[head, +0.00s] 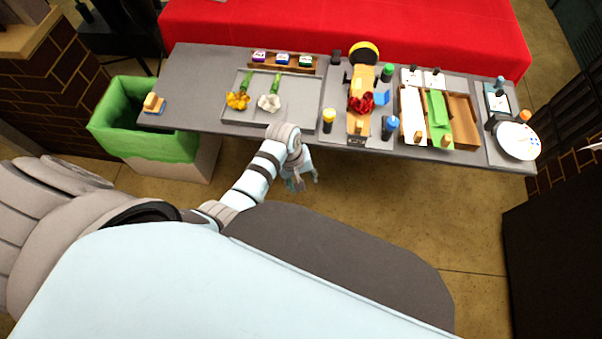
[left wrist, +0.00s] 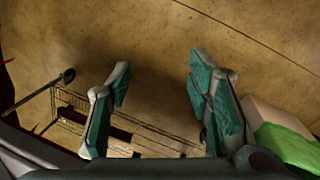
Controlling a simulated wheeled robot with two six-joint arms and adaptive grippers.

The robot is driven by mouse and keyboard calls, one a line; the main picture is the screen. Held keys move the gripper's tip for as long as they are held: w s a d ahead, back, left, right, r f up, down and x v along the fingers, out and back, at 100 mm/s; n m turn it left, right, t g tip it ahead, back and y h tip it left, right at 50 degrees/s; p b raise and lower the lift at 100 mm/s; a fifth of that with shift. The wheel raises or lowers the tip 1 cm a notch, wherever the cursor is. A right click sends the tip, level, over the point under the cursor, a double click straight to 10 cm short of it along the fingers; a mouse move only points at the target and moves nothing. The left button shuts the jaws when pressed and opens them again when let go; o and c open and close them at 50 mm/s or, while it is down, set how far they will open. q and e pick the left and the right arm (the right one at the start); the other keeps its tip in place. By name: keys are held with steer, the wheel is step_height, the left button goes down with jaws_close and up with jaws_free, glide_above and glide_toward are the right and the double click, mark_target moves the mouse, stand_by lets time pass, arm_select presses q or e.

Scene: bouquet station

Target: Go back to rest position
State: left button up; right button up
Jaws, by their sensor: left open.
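My left gripper (head: 301,182) hangs over the floor in front of the grey table (head: 205,75), just off its near edge. It is open and empty. My right gripper shows in neither view.
On the table lie a yellow flower (head: 237,101) and a white flower (head: 269,102) on a tray, a red flower (head: 361,103), several bottles, and an open box (head: 461,122). A green-lined bin (head: 130,120) stands left. A red couch (head: 350,25) is behind.

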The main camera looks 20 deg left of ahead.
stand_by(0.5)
arm_select(q)
steer(key=w+a+f+m+t, duration=0.2)
steer(key=w+f+m+t, duration=0.1)
steer(key=w, duration=0.1)
steer(key=s+a+f+m+y, duration=0.25)
steer(key=s+a+f, duration=0.25)
steer(key=s+f, duration=0.65)
steer(key=s+a+f+m+g, duration=0.1)
steer(key=s+a+f, duration=0.1)
steer(key=s, duration=1)
steer(key=s+a+f+m+g+b, duration=0.1)
steer(key=s+f, duration=0.3)
steer(key=s, duration=0.9)
steer(key=shift+a+f+g, duration=0.25)
steer(key=shift+a+g, duration=0.05)
steer(key=shift+a, duration=0.35)
steer(key=shift+w, duration=0.1)
steer(key=shift+c, duration=0.3)
